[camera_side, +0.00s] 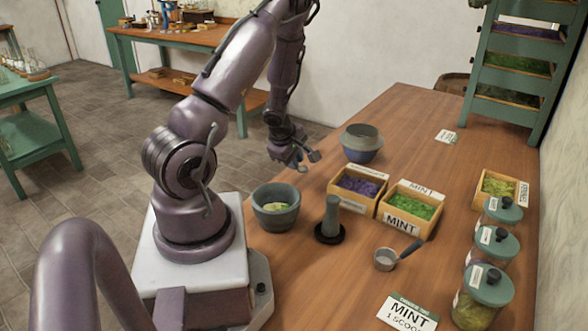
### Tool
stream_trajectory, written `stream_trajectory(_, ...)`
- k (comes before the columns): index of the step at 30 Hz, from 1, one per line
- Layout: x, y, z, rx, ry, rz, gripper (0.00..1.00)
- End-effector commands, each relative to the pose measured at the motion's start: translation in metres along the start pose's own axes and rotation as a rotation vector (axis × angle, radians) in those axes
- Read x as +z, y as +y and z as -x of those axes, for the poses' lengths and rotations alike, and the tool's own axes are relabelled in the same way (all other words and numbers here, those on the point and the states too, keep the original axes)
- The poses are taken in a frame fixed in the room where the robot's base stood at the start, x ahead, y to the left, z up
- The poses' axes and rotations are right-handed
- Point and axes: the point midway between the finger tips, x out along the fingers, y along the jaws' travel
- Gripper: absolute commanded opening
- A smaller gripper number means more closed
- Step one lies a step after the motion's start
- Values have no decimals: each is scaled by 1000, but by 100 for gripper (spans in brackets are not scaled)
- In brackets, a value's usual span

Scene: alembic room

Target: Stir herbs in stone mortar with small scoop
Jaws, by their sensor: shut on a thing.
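The stone mortar (276,219) stands on the wooden table in front of my arm, with yellow-green herbs (275,206) in it. A small metal scoop with a dark handle (408,250) lies on the table to the right, apart from my gripper. My gripper (293,164) is above and behind the mortar, near the table's left edge. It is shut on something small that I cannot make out. A grey-green pestle (330,217) stands upright on a black base just right of the mortar.
Wooden boxes hold purple herbs (359,186) and green mint (414,202). A dark bowl (362,149) stands behind them. Several lidded jars (484,296) line the right edge. A mint card (408,314) is at the front. The table's back half (408,112) is mostly clear.

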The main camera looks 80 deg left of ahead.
Motion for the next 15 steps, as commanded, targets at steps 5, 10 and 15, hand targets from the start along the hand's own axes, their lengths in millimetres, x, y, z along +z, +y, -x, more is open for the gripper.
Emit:
stream_trajectory(5,0,15,31,6,-1,0,0)
stream_trajectory(10,0,22,48,4,-1,-2,0)
stream_trajectory(15,0,26,57,-2,0,-1,0)
